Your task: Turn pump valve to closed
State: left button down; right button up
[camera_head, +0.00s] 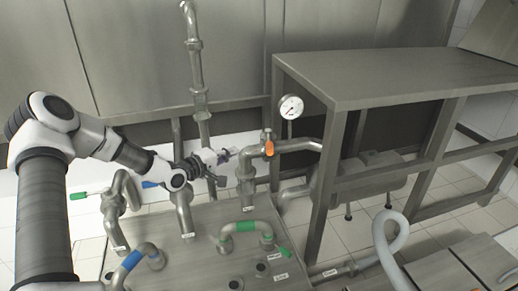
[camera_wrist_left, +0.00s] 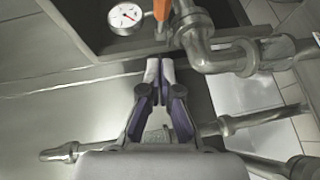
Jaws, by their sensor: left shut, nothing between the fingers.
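Closest to my left gripper is a valve with an orange handle (camera_head: 269,148), on the pipe at the frame's left post. The handle hangs roughly upright across the horizontal pipe. No readable label shows whether this is the pump valve. My left gripper (camera_head: 230,153) is shut and empty, just left of the handle and apart from it. In the left wrist view the closed fingertips (camera_wrist_left: 159,68) point toward the orange handle (camera_wrist_left: 162,14), which is partly cut off by the top edge. My right gripper is not in view.
A round pressure gauge (camera_head: 291,107) sits just above the orange handle. A vertical pipe (camera_head: 198,85) rises behind my left arm. Other pipes carry a green handle (camera_head: 245,226) and a blue handle (camera_head: 132,261) in front. A steel table (camera_head: 385,75) stands at right.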

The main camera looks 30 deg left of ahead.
aim_at(267, 151)
pick_arm(q)
jog(key=d+b+x, duration=0.2)
jog(key=b+x, duration=0.5)
jog(key=x, duration=0.2)
jog(key=shift+f, duration=0.35)
jog(key=d+b, duration=0.1)
jog(key=w+d+b, duration=0.1)
jog(key=d, duration=0.1)
jog(key=shift+w+f, duration=0.1)
jog(key=shift+f, duration=0.05)
jog(key=shift+w+d+b, duration=0.1)
jog(key=shift+d+b, duration=0.2)
jog(key=shift+a+r, duration=0.1)
jog(key=shift+r, duration=0.1)
